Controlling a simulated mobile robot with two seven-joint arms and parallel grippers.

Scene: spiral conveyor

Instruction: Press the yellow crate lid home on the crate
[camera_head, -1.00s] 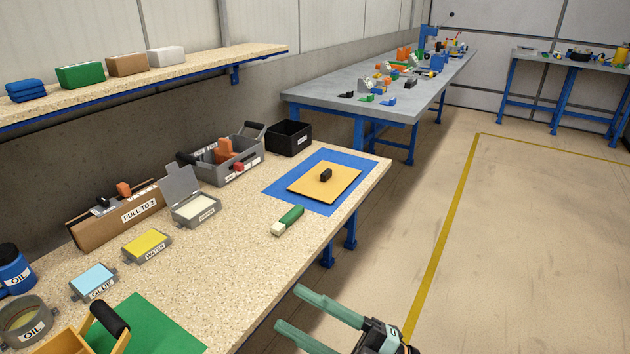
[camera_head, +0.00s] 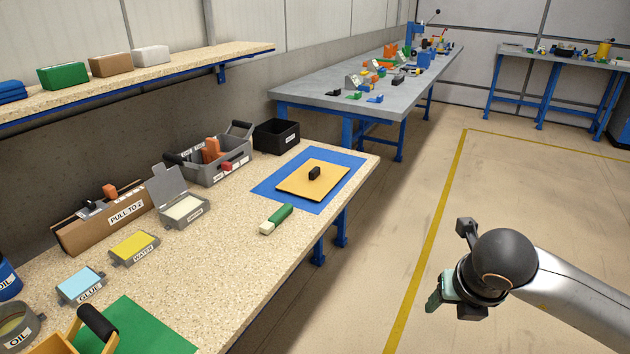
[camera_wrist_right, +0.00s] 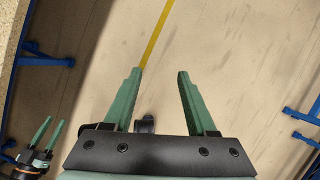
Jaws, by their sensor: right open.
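The yellow lid (camera_head: 300,183) is a flat square plate with a small black knob, lying on a blue mat (camera_head: 262,189) on the workbench. The yellow crate (camera_head: 62,346) with a black bar handle stands at the bottom left by a green mat (camera_head: 150,335), mostly cut off. My right gripper (camera_head: 432,303) is over the floor, right of the bench and well away from both. In the right wrist view its green fingers (camera_wrist_right: 158,73) are apart and empty. My left gripper (camera_wrist_right: 48,130) shows there at lower left, fingers apart and empty.
A green-and-white block (camera_head: 276,219) lies near the bench's front edge. Labelled boxes, a grey tote (camera_head: 232,168) and a black bin (camera_head: 277,136) line the back. A shelf (camera_head: 190,61) overhangs the wall side. The floor right of the bench is clear.

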